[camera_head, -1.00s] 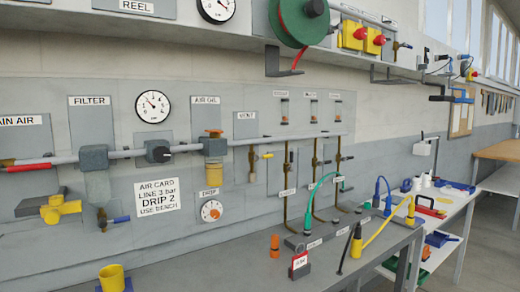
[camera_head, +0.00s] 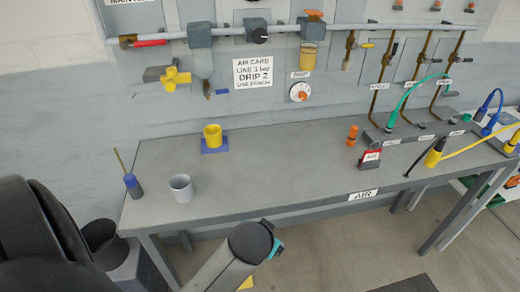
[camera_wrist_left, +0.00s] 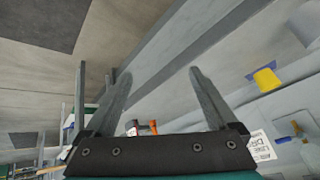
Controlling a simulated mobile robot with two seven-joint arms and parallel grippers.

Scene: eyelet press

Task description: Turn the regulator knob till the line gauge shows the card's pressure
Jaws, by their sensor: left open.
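The line gauge is outside both current views. My left gripper (camera_wrist_left: 160,75) is open with nothing between its fingers, seen in the left wrist view. My right gripper does not show.
The drip dial (camera_head: 300,92) and yellow valve (camera_head: 175,77) are on the wall.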

